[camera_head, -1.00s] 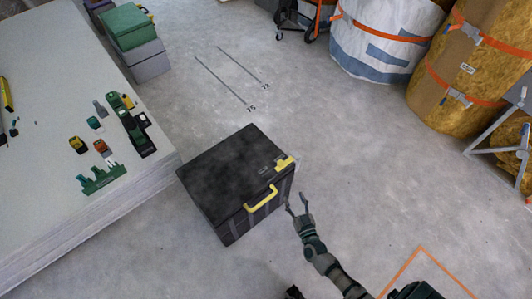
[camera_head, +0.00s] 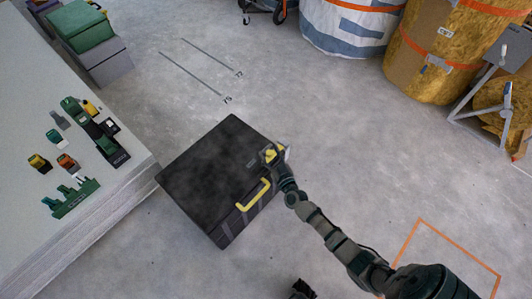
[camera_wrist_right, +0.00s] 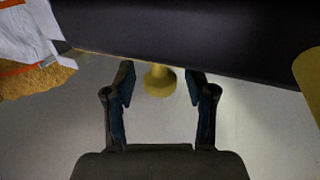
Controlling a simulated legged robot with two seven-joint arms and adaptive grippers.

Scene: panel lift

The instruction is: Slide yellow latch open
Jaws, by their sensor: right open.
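A black box (camera_head: 215,175) stands on the floor, with a yellow handle (camera_head: 254,194) on its front side. The yellow latch (camera_head: 270,154) sits at the box's right corner, partly hidden by my right gripper (camera_head: 275,157). In the right wrist view, a round yellow knob (camera_wrist_right: 159,81) shows between the two fingertips of the right gripper (camera_wrist_right: 160,85). The fingers are open, one on each side of the knob, with gaps visible. The dark box side (camera_wrist_right: 200,35) fills the top of that view.
A pale stack of boards (camera_head: 60,230) with small green, yellow and orange tools lies at the left. Green and grey cases (camera_head: 85,35) stand behind it. Large strapped rolls (camera_head: 435,45) stand at the back right.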

